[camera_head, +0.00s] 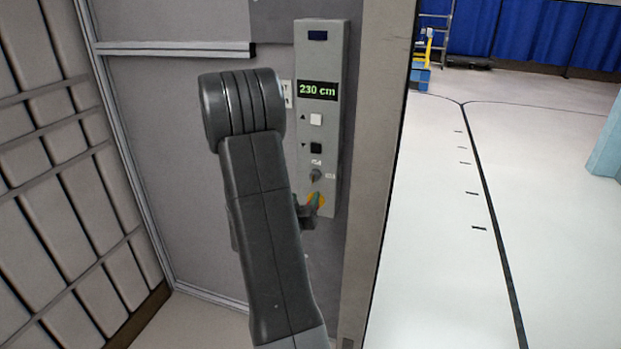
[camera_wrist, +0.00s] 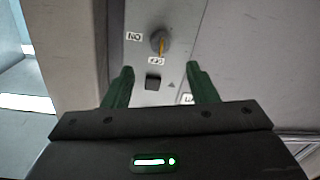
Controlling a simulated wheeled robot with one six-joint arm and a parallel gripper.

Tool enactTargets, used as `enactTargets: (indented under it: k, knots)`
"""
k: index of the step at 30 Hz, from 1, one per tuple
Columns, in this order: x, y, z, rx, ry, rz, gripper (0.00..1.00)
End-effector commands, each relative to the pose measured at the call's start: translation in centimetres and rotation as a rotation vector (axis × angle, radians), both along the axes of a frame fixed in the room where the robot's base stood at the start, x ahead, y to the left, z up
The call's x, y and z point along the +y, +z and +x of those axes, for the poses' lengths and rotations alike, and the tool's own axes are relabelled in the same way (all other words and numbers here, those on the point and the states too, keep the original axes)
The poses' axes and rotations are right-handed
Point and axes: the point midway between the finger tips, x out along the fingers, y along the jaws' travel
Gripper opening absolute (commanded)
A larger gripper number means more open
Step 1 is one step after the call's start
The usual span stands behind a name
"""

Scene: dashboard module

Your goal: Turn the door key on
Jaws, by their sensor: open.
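The door key switch (camera_head: 315,176) is a round grey knob low on the upright control panel (camera_head: 308,104). In the wrist view the key switch (camera_wrist: 159,40) shows a yellow-orange key grip lined up toward the OFF label (camera_wrist: 156,61). The ON label (camera_wrist: 134,37) is at the knob's left there, upside down. My gripper (camera_head: 315,198) is just below the switch in the head view. In the wrist view my gripper (camera_wrist: 159,68) is open and empty. Its green fingers straddle the panel strip near the switch, apart from the key.
A display (camera_head: 317,90) reads 230 cm. Below it are a white button (camera_head: 316,119) and a black button (camera_head: 316,148); the black button also shows between the fingers in the wrist view (camera_wrist: 153,81). A door post (camera_head: 385,150) stands right of the panel, with open floor beyond.

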Motion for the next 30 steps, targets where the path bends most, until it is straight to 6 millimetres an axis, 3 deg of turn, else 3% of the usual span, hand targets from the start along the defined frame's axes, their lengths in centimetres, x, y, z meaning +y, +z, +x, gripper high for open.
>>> enactTargets:
  k: [6,13,18,27,30]
  knots:
    - [-1.5,0.4,4.7,0.000,-0.003,0.001,0.53]
    - [-2.3,0.3,8.4,0.000,0.001,0.001,0.53]
    - [-2.6,0.2,9.6,-0.001,0.000,0.001,0.53]
    - [-2.7,0.0,9.7,0.000,0.002,0.001,0.53]
    - [-2.6,0.0,9.7,0.000,0.002,0.001,0.35]
